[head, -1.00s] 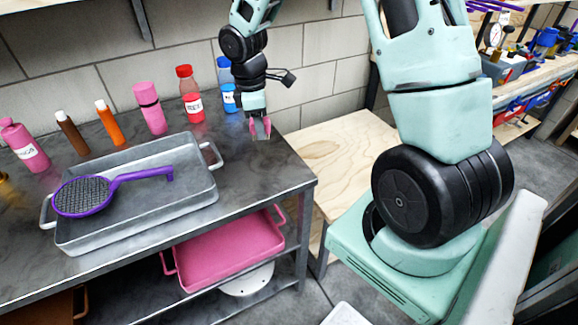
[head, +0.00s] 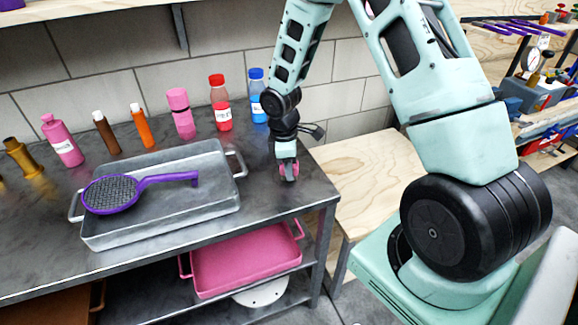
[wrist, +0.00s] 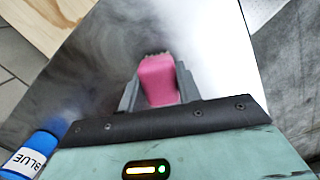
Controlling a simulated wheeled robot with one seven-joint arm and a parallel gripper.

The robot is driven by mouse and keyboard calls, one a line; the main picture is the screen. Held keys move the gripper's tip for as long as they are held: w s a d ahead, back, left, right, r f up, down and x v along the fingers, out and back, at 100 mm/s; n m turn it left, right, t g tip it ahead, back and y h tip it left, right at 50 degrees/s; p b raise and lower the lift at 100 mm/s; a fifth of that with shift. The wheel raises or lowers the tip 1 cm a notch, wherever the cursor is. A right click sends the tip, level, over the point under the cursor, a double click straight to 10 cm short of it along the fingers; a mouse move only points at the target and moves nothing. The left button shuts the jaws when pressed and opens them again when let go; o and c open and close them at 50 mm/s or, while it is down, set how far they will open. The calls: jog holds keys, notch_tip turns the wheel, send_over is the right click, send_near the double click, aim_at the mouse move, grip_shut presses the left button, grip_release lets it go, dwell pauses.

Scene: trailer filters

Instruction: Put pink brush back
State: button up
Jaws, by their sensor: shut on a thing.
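My gripper (head: 288,172) is low over the right end of the dark metal table (head: 265,215). It is shut on a pink object, taken as the pink brush, which shows as a pink block (wrist: 158,80) between the grey fingers in the wrist view. In the head view only small pink parts (head: 296,169) show around the fingers.
A blue-capped bottle (head: 257,97) stands close behind my gripper, with a red bottle (head: 221,105) and several other containers to its left. A grey tray (head: 160,222) holds a purple brush (head: 112,194). A pink tray (head: 245,262) sits on the lower shelf. A wooden surface (head: 362,170) lies right.

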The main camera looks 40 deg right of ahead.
jog(key=shift+f, duration=0.1)
jog(key=shift+f, duration=0.15)
jog(key=o, duration=1.1)
notch_tip(320, 180, up, 12)
jog(key=a, duration=0.1)
jog(key=s+a+r, duration=0.3)
jog(key=s+a, duration=0.1)
jog(key=a, duration=0.3)
jog(key=s+a+r, duration=0.2)
jog(key=s+a, duration=0.1)
jog(key=a, duration=0.4)
jog(key=s+a+r+m, duration=0.1)
jog(key=s+a, duration=0.2)
jog(key=s, duration=0.2)
jog(key=s+a+r+y, duration=0.1)
jog(key=s+a, duration=0.2)
jog(key=s, duration=0.3)
jog(key=s+a+r+m, duration=0.1)
jog(key=s+a, duration=0.2)
jog(key=s, duration=0.3)
jog(key=shift+s+a+m+t, duration=0.15)
jog(key=shift+a+m+t, duration=0.05)
jog(key=shift+m+t, duration=0.1)
